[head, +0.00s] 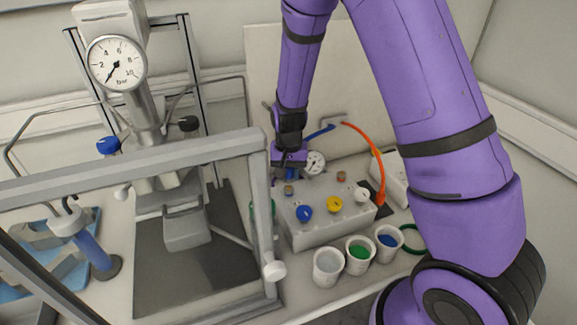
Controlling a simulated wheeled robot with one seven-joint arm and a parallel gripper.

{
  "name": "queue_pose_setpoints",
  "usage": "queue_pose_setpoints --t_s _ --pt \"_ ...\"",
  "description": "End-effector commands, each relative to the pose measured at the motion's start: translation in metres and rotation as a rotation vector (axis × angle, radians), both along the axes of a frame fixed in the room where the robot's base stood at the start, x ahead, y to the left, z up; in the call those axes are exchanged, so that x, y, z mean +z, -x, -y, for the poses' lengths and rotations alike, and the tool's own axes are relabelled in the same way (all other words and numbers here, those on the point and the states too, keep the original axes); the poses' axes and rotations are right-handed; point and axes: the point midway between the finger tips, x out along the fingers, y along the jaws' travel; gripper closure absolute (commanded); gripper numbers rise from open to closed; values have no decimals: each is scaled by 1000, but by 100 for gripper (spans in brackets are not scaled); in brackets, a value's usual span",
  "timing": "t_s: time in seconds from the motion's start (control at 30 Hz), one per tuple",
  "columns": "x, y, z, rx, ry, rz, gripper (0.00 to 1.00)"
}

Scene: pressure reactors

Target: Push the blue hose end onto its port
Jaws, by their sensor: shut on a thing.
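The blue hose (319,133) runs from a fitting on the back panel leftward and down to my gripper (288,168). My gripper is shut on the blue hose end, which is mostly hidden by the fingers. It is above the back left of a grey control box (325,231). A small brownish port (289,189) stands on the box top just below the gripper. A second port (341,176) stands further right. I cannot tell whether the hose end touches the left port.
An orange hose (371,150) hangs down to the box's right side. A gauge (316,162) stands close beside my gripper. Blue, yellow and white knobs are on the box. Several cups (328,266) stand in front. A grey frame (262,215) and reactor are left.

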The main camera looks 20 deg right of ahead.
Motion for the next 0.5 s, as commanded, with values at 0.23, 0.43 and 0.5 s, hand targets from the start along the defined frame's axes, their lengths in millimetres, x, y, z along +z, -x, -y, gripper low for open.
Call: queue_pose_setpoints --t_s 0.23,0.43,0.5 --pt "-15 0 0 -2 0 0 89" --pt "-19 0 0 -2 -1 1 89" --pt "-20 0 0 -1 -1 1 89"
